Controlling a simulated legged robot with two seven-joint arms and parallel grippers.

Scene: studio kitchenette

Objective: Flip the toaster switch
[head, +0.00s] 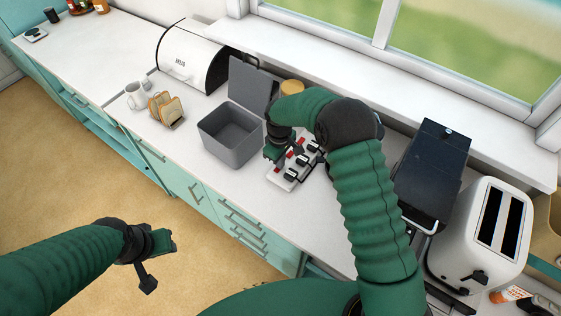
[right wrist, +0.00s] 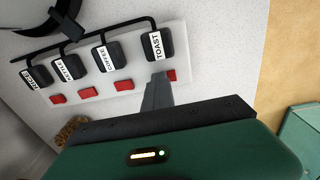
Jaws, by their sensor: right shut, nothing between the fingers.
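A white power strip (head: 283,184) lies on the counter with several black plugs and a red switch beside each. In the right wrist view, the plug labelled TOAST (right wrist: 157,45) is at the right end of the strip. Its red switch (right wrist: 172,75) is partly covered by my right gripper's shut, empty fingers (right wrist: 158,90). The fingertips are at that switch; I cannot tell whether they touch it. In the head view my right gripper (head: 275,152) is over the strip. The white toaster (head: 456,235) stands at the right. My left gripper (head: 162,243) hangs over the floor, away from the counter; its jaws are unclear.
An open grey bin (head: 229,143) stands left of the strip, close to my right gripper. A toast rack (head: 170,110), a white mug (head: 137,95) and a bread bin (head: 183,60) are further left. A dark appliance (head: 432,175) stands between the strip and the toaster.

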